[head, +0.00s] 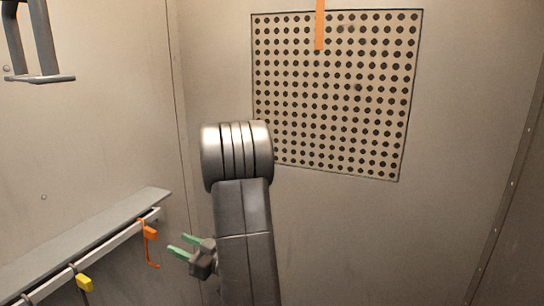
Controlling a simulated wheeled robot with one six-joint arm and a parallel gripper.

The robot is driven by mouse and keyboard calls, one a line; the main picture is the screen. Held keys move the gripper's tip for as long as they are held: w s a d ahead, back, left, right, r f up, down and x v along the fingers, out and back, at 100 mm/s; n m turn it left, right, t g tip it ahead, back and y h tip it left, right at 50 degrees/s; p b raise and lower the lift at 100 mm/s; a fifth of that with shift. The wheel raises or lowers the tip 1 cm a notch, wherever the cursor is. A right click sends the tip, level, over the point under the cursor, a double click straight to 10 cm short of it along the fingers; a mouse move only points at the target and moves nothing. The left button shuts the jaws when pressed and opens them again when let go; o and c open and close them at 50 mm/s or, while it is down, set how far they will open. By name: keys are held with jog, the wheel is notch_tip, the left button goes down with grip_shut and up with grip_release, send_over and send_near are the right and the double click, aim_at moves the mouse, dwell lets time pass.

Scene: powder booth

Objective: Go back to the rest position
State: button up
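My gripper (181,246) is in the lower left-middle of the head view, beside my grey arm, which rises in the middle and bends at a thick ribbed joint. Its two green fingers point left and stand apart with nothing visible between them. An orange hook-like piece (151,233) hangs from the rail a little to the left of the fingertips. In the picture there is a small gap between it and the fingers; the depth between them is hard to tell.
A grey shelf (90,242) with a pale rail (112,243) runs along the left wall. A yellow piece (84,283) hangs lower on the rail. A perforated panel (388,105) is on the back wall, with an orange strip (320,25) before it. A grey bracket (40,78) hangs upper left.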

jog(key=v, duration=0.5)
jog(key=x, duration=0.4)
jog(key=p+x, duration=0.1)
jog(key=x, duration=0.4)
jog(key=r+x, duration=0.1)
jog(key=x, duration=0.4)
jog(key=shift+r+p, duration=0.1)
jog(key=shift+p, duration=0.3)
jog(key=r+b+v, duration=0.2)
jog(key=r+v, duration=0.1)
jog(key=v, duration=1)
jog(key=shift+s+d, duration=0.25)
jog(key=shift+d, duration=0.2)
jog(key=shift+r, duration=0.1)
